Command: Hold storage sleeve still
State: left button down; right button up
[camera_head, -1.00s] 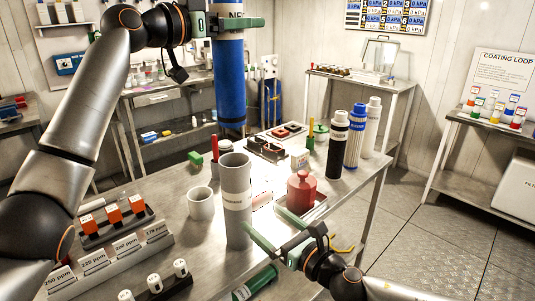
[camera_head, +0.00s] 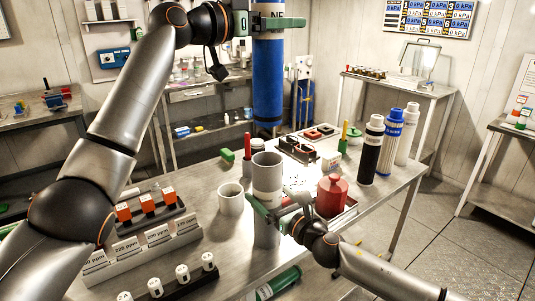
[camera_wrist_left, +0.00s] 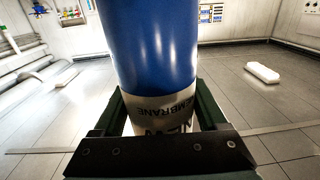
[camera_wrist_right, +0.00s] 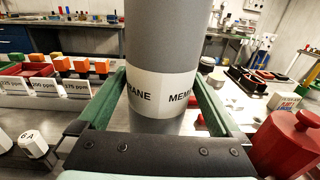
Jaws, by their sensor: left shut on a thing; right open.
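The grey storage sleeve (camera_head: 266,178) stands upright on the steel bench, its top open. In the right wrist view the sleeve (camera_wrist_right: 165,35) has a white label band reading MEMBRANE. My right gripper (camera_head: 268,208) is open, with one finger on each side of the sleeve; whether either finger touches it I cannot tell. My left gripper (camera_head: 271,23) is shut on the blue membrane (camera_head: 268,85) near its white top band and holds it upright. In the head view its lower end hangs above the sleeve's mouth. The blue membrane (camera_wrist_left: 152,45) fills the middle of the left wrist view.
A white cup (camera_head: 230,202) stands left of the sleeve, a red jar (camera_head: 332,196) right of it. Black, blue and white bottles (camera_head: 394,142) stand at the bench's right. A rack with ppm labels (camera_head: 150,244) is at front left. A green cylinder (camera_head: 278,283) lies in front.

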jog(key=shift+w+a, duration=0.15)
jog(key=shift+w, duration=0.1)
jog(key=c, duration=1.5)
dwell(0.3)
dwell(0.4)
jog(key=o, duration=1.5)
jog(key=shift+c, duration=0.3)
jog(key=c, duration=1.4)
jog(key=shift+c, duration=0.2)
